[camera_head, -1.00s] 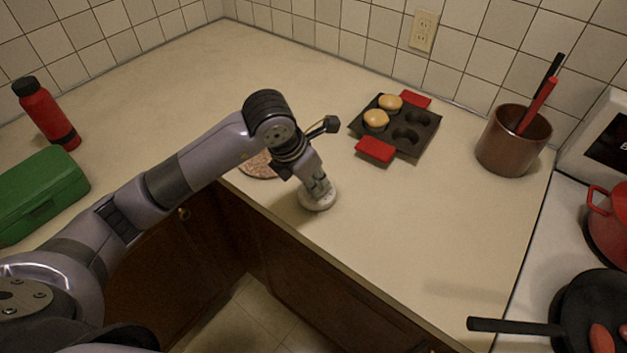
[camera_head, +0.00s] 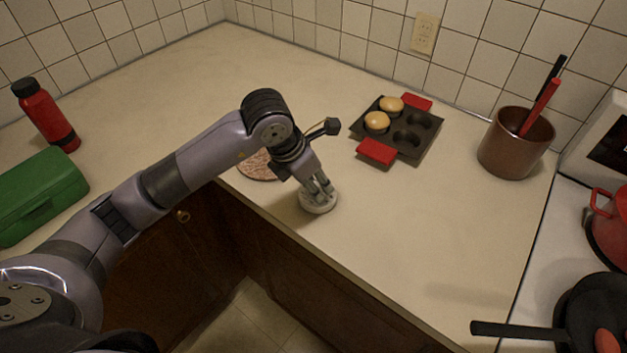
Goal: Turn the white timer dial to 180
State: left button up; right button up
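The white timer (camera_head: 318,203) is a small round disc standing on the beige counter near its front edge. My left gripper (camera_head: 319,193) points down onto the top of the timer from above. Its fingers are at the dial and partly hide it. Some space shows between the fingers, but I cannot tell whether they press on the dial. The dial's markings are too small to read. My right gripper is not in view.
A dark muffin pan (camera_head: 398,127) with red grips and two buns stands behind the timer. A round patterned mat (camera_head: 256,166) lies partly behind my arm. A copper pot (camera_head: 515,143) stands right, a green box (camera_head: 40,194) and red bottle (camera_head: 46,115) left.

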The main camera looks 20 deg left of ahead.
pick_arm(q)
jog(key=v, duration=1.2)
